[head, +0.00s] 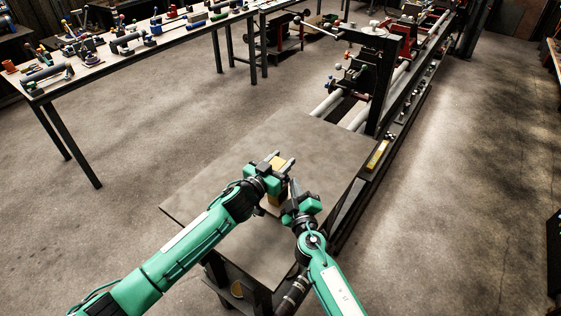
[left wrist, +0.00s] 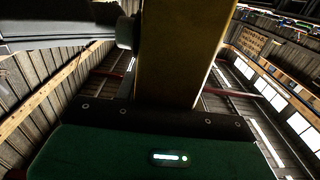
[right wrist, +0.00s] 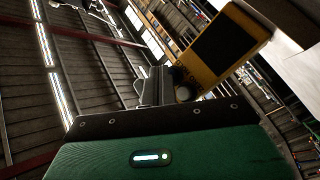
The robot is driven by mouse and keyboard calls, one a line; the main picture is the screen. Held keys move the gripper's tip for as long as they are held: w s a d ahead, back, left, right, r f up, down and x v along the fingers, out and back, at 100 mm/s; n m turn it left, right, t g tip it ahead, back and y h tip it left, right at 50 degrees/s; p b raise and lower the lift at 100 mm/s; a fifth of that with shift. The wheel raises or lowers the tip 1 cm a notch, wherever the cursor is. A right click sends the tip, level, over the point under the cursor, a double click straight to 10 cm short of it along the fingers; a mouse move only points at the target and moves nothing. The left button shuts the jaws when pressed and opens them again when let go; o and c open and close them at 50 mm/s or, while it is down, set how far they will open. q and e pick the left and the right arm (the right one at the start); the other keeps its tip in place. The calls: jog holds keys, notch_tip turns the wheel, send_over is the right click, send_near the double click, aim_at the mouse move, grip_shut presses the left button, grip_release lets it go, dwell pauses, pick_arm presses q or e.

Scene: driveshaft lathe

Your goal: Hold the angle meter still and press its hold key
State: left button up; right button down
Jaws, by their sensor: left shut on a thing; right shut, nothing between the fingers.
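The angle meter (head: 279,163) is a small yellow block above the grey table at the end of the lathe. My left gripper (head: 284,166) is shut on it. In the left wrist view its yellow body (left wrist: 180,60) fills the middle, close to the fingers. In the right wrist view the meter (right wrist: 222,45) shows a yellow case with a dark face, tilted. My right gripper (head: 294,188) is shut and empty, just below and right of the meter. Its fingertips (right wrist: 155,85) appear beside the meter's lower corner; I cannot tell whether they touch.
The grey table (head: 215,180) is bare around the grippers. A long bench (head: 130,50) with many parts stands at the upper left.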

pick_arm(q)
jog(key=shift+f, duration=0.3)
pick_arm(e)
jog(key=shift+d, duration=0.1)
jog(key=shift+s+d, duration=0.5)
jog(key=shift+d, duration=0.1)
jog(key=s+d, duration=0.3)
jog(key=d, duration=0.2)
jog(key=shift+s, duration=0.3)
jog(key=shift+a, duration=0.1)
dwell(0.3)
pick_arm(q)
jog(key=o, duration=1.7)
jog(key=shift+w, duration=0.1)
jog(key=shift+c, duration=0.2)
jog(key=o, duration=0.4)
jog(key=shift+r, duration=0.1)
jog(key=shift+c, duration=0.2)
jog(key=shift+r, duration=0.1)
pick_arm(e)
jog(key=shift+w, duration=0.1)
